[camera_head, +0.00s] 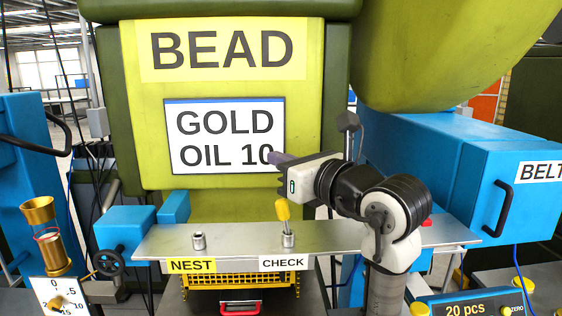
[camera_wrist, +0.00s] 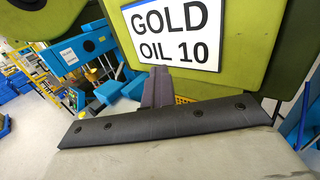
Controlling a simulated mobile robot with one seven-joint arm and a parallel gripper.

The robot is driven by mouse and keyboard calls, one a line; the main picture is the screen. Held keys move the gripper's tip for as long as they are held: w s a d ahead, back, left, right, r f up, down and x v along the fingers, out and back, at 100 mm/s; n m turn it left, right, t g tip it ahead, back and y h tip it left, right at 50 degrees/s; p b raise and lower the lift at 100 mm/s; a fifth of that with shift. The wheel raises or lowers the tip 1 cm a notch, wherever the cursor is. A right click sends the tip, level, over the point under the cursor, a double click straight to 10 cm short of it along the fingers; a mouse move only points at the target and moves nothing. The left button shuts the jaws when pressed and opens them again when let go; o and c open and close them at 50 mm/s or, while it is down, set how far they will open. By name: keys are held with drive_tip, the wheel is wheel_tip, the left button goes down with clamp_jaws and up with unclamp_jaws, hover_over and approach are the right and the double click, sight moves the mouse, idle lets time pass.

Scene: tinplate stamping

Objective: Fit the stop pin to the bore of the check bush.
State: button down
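The stop pin (camera_head: 282,210) has a yellow grip and a thin stem. In the head view it stands at the check bush (camera_head: 288,240), leaning slightly left, with its lower end at the bush's top. How deep it sits in the bore is hidden. The check bush is a short metal cylinder on the shelf behind the CHECK label. My gripper (camera_head: 277,158) is above the pin and apart from it, pointing left in front of the GOLD OIL 10 sign. In the wrist view its dark fingers (camera_wrist: 157,88) lie together, with nothing visible between them.
A similar nest bush (camera_head: 199,241) stands empty-looking on the left of the metal shelf (camera_head: 240,242), behind the NEST label (camera_head: 190,265). A yellow crate (camera_head: 240,281) is below the shelf. The large green press (camera_head: 235,85) rises close behind.

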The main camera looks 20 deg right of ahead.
drive_tip(key=s+d+r+t, duration=0.2)
drive_tip(key=s+r+t, duration=0.1)
drive_tip(key=r, duration=0.5)
drive_tip(key=shift+m+y, duration=0.3)
drive_tip(key=shift+s+a+f+b, duration=0.15)
drive_tip(key=shift+f+b, duration=1.9)
drive_tip(key=shift+f, duration=0.5)
drive_tip(key=shift+f, duration=0.1)
drive_tip(key=shift+s+d+m+t+b, duration=0.1)
drive_tip(key=shift+s+m+t+b, duration=0.1)
drive_tip(key=shift+t+b, duration=0.45)
drive_tip(key=shift+s+d+m+t+b, duration=0.1)
drive_tip(key=shift+m+t+b, duration=0.1)
drive_tip(key=shift+t+b, duration=0.45)
drive_tip(key=shift+y, duration=0.3)
drive_tip(key=shift+s+t+b, duration=0.1)
drive_tip(key=shift+t+b, duration=0.3)
drive_tip(key=shift+b, duration=0.15)
drive_tip(key=shift+s+d+m+t+b, duration=0.15)
drive_tip(key=shift+m+t+b, duration=0.15)
drive_tip(key=shift+t, duration=0.35)
drive_tip(key=shift+s+d+m+t+b, duration=0.15)
drive_tip(key=shift+m+t, duration=0.25)
drive_tip(key=shift+t, duration=0.25)
